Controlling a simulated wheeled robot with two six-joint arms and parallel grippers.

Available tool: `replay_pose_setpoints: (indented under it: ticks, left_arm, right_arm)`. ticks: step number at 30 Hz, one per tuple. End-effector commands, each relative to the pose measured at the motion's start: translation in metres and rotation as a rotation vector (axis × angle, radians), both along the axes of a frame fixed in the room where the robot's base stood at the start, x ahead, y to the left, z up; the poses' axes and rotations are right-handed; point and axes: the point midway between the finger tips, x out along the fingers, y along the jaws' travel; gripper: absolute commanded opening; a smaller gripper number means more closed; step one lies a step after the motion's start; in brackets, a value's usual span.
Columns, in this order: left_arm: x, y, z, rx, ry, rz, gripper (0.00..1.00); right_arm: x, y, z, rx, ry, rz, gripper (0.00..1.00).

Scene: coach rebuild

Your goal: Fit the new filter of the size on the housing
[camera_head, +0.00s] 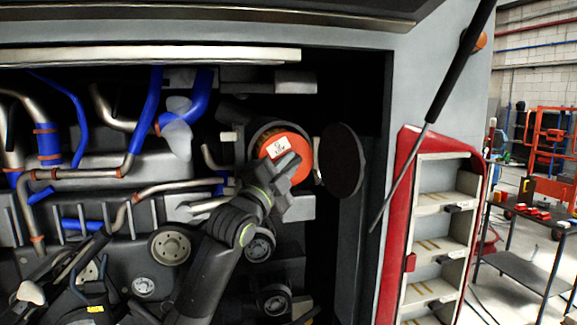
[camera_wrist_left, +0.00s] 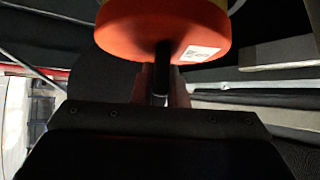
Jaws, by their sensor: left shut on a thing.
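The orange round filter (camera_head: 301,148) with a white label is at the mouth of the dark round housing (camera_head: 257,131) in the engine bay. My left gripper (camera_head: 287,165) is in front of it, its fingers shut on the dark stem at the middle of the filter's face. In the left wrist view the orange filter (camera_wrist_left: 160,30) fills the top, with its stem between my fingers (camera_wrist_left: 160,85). How deep the filter sits in the housing I cannot tell. The round black cover (camera_head: 342,161) stands open to the right of the housing. My right gripper does not show.
Blue hoses (camera_head: 149,105) and metal pipes crowd the bay to the left. A black gas strut (camera_head: 440,100) slants down at the right. A red-framed shelf rack (camera_head: 440,240) and a cart (camera_head: 530,225) stand right of the bay.

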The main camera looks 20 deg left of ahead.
Motion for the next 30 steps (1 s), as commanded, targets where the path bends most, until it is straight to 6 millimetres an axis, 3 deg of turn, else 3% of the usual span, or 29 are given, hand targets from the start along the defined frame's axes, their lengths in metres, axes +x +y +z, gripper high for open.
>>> replay_pose_setpoints:
  ticks: [30]
  left_arm:
    - [0.038,0.026,0.001,0.001,-0.003,0.001,0.00]
  right_arm:
    - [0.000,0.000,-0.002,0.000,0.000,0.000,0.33]
